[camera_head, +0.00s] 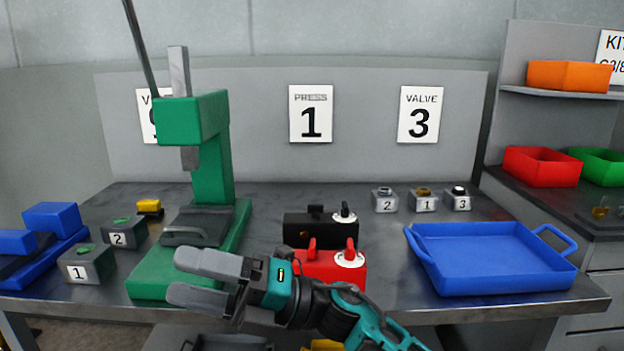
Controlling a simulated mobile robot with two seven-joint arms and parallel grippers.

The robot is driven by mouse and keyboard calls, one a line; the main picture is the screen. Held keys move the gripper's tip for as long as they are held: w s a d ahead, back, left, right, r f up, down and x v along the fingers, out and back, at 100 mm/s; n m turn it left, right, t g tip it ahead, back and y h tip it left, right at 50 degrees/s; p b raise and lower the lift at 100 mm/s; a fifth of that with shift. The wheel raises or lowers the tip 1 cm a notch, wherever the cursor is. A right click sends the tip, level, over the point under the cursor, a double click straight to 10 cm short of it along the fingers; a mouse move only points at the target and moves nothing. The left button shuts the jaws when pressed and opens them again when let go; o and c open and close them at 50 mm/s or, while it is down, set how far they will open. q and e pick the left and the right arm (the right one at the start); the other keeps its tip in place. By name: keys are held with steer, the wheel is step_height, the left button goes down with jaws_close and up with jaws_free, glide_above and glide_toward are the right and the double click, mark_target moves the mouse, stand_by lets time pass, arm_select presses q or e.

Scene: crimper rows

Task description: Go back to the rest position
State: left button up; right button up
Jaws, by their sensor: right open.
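My right gripper (182,277) is open and empty. Its arm comes in from the bottom right, and its two grey fingers point left. It is in front of the table's near edge in the picture, overlapping the base of the green press (208,150) and the left part of the red box (330,268). I cannot tell its exact height above the table. My left gripper does not show.
A black box (320,229) stands behind the red one. Numbered grey blocks stand left (88,265) and at the back right (425,203). A blue tray (490,285) lies right; blue blocks (52,217) stand far left. Table (390,280) between red box and tray is clear.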

steer(key=w+d+f+m+t+h, duration=0.2)
steer(key=d+f+m+t+h, duration=0.4)
steer(key=d+f+m+t, duration=0.65)
steer(key=w+d+f+m+t+h, duration=0.3)
steer(key=d+f+m+t+h, duration=0.4)
steer(key=m, duration=1.1)
steer(key=s+d+f+m+g+h, duration=0.2)
steer(key=s+d+f+m+h, duration=0.1)
steer(key=s+d+f, duration=0.3)
steer(key=s+d+f+m+g+h+p, duration=0.1)
steer(key=s+d+f+m+g+h, duration=0.2)
steer(key=s+f, duration=0.6)
steer(key=d+f+m+h, duration=0.1)
steer(key=d+m, duration=0.1)
steer(key=d, duration=0.1)
steer(key=shift+s+f+g, duration=0.25)
steer(key=shift+s+g, duration=0.1)
